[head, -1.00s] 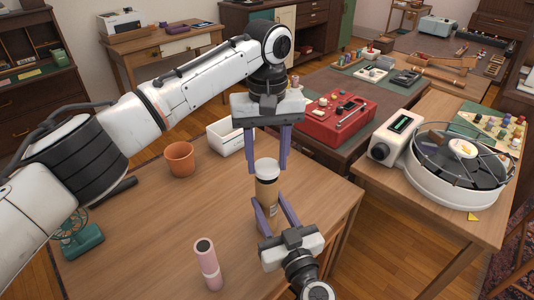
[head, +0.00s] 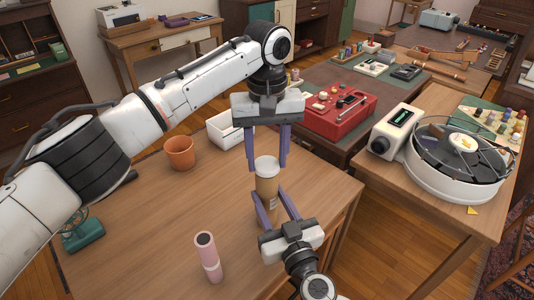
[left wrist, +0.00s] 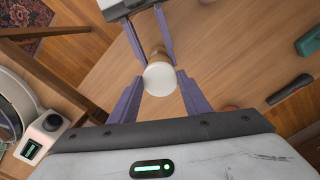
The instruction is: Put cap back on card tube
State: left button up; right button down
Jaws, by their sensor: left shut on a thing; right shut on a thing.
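The card tube (head: 267,186) is a slim brown cylinder, standing upright over the wooden table. My right gripper (head: 269,195) is shut on it from the near side. The white cap (head: 266,163) sits at the tube's top end, in line with it. My left gripper (head: 267,166) points down from above and is shut on the cap, one purple finger on each side. The left wrist view shows the cap (left wrist: 160,77) end-on, between the left fingertips, with the brown tube (left wrist: 158,53) behind it. No gap shows between cap and tube; how deep the cap sits cannot be told.
On the same table (head: 140,235) are a terracotta pot (head: 180,152), a white box (head: 226,131), a pink cylinder (head: 208,257) and a green fan (head: 82,230). A red case (head: 338,115) and a white round machine (head: 455,165) stand on tables to the right.

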pick_arm(q)
jog(key=shift+f, duration=0.3)
jog(key=o, duration=1.1)
notch_tip(320, 180, up, 12)
pick_arm(e)
jog(key=c, duration=1)
grip_release()
